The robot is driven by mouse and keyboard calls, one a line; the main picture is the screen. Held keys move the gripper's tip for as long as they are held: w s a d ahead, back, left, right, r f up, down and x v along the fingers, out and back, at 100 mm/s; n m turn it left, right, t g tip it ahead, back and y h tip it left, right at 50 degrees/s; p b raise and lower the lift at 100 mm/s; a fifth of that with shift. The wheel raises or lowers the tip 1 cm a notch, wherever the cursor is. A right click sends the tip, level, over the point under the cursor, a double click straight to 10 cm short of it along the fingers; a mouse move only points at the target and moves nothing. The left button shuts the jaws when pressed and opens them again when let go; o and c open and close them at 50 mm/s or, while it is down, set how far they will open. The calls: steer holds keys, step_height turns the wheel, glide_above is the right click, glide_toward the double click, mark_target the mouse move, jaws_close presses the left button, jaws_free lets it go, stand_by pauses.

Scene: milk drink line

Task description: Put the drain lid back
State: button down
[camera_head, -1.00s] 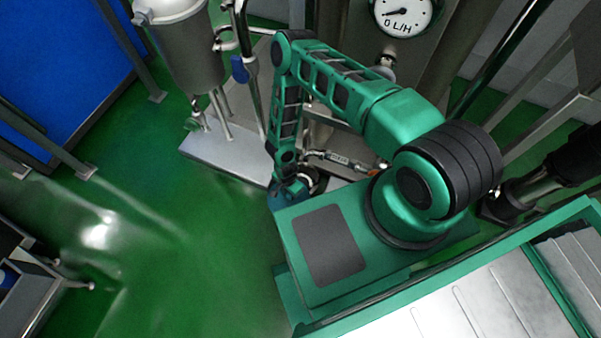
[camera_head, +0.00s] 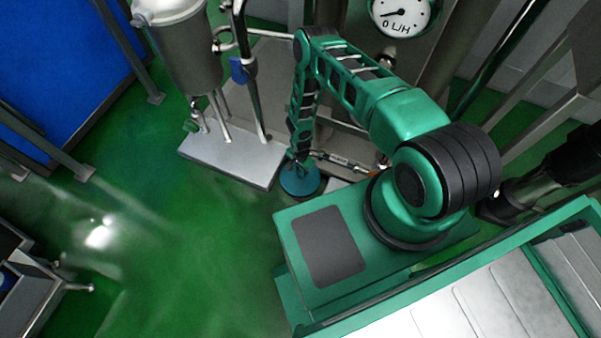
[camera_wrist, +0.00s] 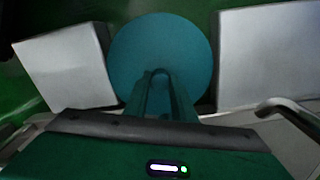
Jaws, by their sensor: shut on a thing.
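The drain lid is a round blue-teal disc (camera_head: 300,183). It lies between the metal base plate on the left and my green base in the head view. My gripper (camera_head: 298,163) is above it, pointing down. In the wrist view the lid (camera_wrist: 160,40) appears as a full disc between two pale plates. My gripper's fingers (camera_wrist: 160,78) are closed at its middle, shut on the lid's grip, which they mostly hide. The drain opening is not visible, and I cannot tell whether the lid touches the floor.
A metal base plate (camera_head: 225,160) carrying a steel tank (camera_head: 188,50) stands close left of the lid. Pipework and a cabinet with a flow gauge (camera_head: 403,14) stand behind. In the wrist view, pale plates flank the lid at left (camera_wrist: 68,65) and right (camera_wrist: 275,50). Green floor is open to the left.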

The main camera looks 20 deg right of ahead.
mark_target(300, 172)
steer(key=shift+w+f, duration=0.1)
steer(key=shift+f, duration=0.35)
steer(key=shift+f, duration=0.65)
steer(key=c, duration=1.5)
jaws_free()
steer(key=shift+r, duration=4.4)
